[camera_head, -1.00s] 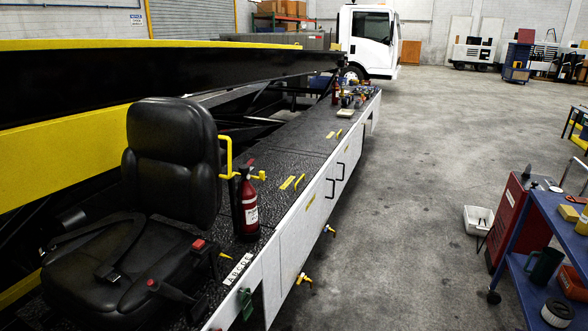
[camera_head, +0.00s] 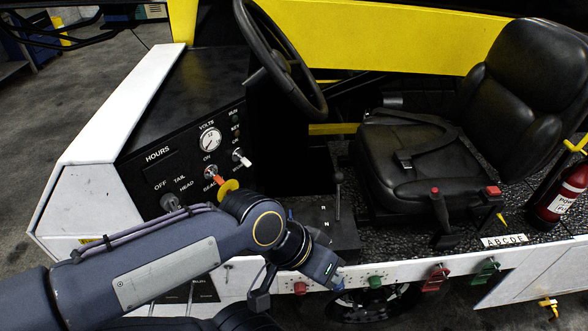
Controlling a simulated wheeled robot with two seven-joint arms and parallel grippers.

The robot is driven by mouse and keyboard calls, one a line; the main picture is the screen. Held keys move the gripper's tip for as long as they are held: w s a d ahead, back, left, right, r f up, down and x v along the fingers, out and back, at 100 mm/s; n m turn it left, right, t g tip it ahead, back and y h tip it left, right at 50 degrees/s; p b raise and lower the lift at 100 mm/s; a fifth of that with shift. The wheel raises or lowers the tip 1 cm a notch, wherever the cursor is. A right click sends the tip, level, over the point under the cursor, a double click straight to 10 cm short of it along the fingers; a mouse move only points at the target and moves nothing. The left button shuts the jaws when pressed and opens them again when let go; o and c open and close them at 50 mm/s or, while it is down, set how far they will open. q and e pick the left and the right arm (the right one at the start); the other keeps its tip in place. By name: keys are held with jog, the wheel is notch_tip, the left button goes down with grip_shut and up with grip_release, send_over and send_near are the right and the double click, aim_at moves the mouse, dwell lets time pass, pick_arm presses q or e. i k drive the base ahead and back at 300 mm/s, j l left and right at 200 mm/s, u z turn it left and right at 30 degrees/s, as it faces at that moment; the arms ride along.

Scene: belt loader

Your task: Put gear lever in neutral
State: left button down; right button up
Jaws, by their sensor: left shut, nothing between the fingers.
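The gear lever (camera_head: 338,196) is a thin dark upright stick with a small knob, on a black box between the dashboard and the seat. Small white letters beside its base look like R and N. I cannot tell which position the lever is in. My left gripper (camera_head: 336,284) comes in from the left on a grey arm, in front of and below the lever, near the vehicle's white side rail. It is shut and empty, apart from the lever. My right gripper is not in view.
The steering wheel (camera_head: 280,56) rises behind and left of the lever. The dashboard (camera_head: 185,150) with gauge and knobs is at left. The black seat (camera_head: 415,165) is right. Red and green handles (camera_head: 436,278) line the white rail. A fire extinguisher (camera_head: 562,192) stands far right.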

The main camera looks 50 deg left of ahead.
aim_at(338, 178)
jog(key=u, duration=1.3)
